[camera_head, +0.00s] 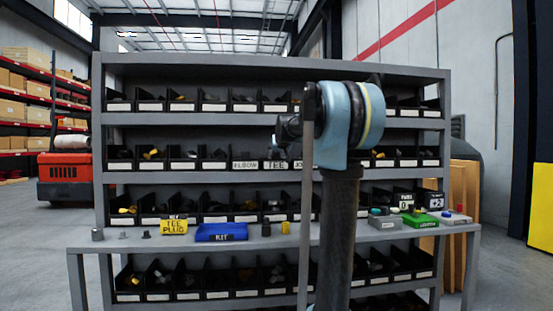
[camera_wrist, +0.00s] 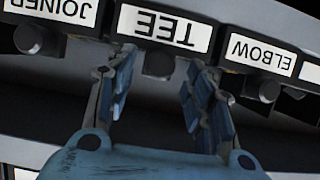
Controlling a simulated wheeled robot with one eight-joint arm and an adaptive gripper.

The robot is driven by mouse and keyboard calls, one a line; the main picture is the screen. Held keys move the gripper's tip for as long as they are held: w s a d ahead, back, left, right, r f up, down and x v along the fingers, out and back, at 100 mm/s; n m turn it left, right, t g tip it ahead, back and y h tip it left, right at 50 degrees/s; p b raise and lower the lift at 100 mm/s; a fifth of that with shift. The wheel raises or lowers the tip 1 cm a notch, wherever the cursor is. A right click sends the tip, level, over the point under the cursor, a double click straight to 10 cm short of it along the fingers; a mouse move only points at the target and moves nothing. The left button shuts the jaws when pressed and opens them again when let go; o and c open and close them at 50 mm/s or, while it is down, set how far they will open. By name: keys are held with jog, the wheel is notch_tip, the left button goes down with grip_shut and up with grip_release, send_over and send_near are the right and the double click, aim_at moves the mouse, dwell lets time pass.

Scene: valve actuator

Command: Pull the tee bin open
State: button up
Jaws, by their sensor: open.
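The tee bin (camera_head: 276,165) is a black bin with a white TEE label on the second shelf from the top. Its label (camera_wrist: 160,27) shows upside down in the wrist view, with a dark round knob (camera_wrist: 158,63) on its front. My gripper (camera_wrist: 160,82) is open, with one blue finger on each side of the knob and visible gaps to it. The bin front looks in line with its neighbours. In the head view my gripper (camera_head: 287,140) is in front of this bin and partly covers it.
The joiner bin (camera_wrist: 50,10) and elbow bin (camera_wrist: 262,52) flank it closely, each with its own knob. The grey shelf rack (camera_head: 270,121) holds rows of bins. A bench below carries a blue kit tray (camera_head: 221,232), a yellow tee-plug box (camera_head: 174,227) and a green tray (camera_head: 420,220).

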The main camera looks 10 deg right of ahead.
jog(key=shift+x, duration=1.2)
grip_shut()
jog(key=s, duration=1.1)
jog(key=shift+s, duration=0.4)
grip_release()
jog(key=shift+s, duration=0.1)
